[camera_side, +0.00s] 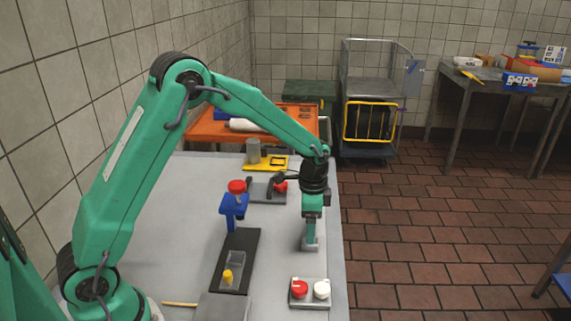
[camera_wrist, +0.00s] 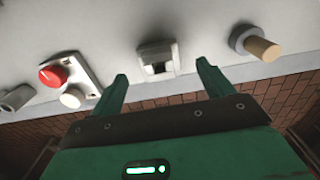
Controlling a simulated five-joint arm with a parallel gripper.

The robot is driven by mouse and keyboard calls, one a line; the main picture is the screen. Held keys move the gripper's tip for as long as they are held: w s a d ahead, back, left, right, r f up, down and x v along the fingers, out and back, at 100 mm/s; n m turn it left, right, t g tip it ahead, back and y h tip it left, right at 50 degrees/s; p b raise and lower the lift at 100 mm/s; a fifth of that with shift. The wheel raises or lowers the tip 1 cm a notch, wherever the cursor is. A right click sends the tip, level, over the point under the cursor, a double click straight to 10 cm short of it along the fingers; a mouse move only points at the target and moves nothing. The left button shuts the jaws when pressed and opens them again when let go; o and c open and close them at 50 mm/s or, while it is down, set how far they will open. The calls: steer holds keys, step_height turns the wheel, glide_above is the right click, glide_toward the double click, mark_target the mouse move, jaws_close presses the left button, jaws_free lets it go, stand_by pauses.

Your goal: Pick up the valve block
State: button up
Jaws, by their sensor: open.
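A small light grey block (camera_wrist: 157,54) with a dark square opening, which I take to be the valve block, stands on the grey table in the wrist view. It lies just beyond my gripper (camera_wrist: 162,72), centred between the two green fingertips. The fingers are apart, with nothing held between them. In the side view my gripper (camera_side: 310,236) points straight down at the right part of the table. The grey block (camera_side: 311,245) shows at its fingertips, partly hidden by them. Whether the fingers touch it cannot be told.
A plate with red and white knobs (camera_side: 309,303) lies nearer the camera. A blue stand with a red top (camera_side: 234,205) and a dark tray (camera_side: 243,245) are to the left. A grey cylinder with a tan peg (camera_wrist: 261,47) is right of the block in the wrist view.

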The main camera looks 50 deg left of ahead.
steer(key=shift+f, duration=2.45)
steer(key=c, duration=1.2)
steer(key=shift+r, duration=0.1)
steer(key=shift+r, duration=0.85)
step_height(320, 180, up, 2)
steer(key=shift+r, duration=0.2)
steer(key=s+d+r, duration=0.6)
steer(key=d+r, duration=0.1)
steer(key=d, duration=0.2)
steer(key=shift+s+d, duration=0.3)
steer(key=shift+d, duration=0.1)
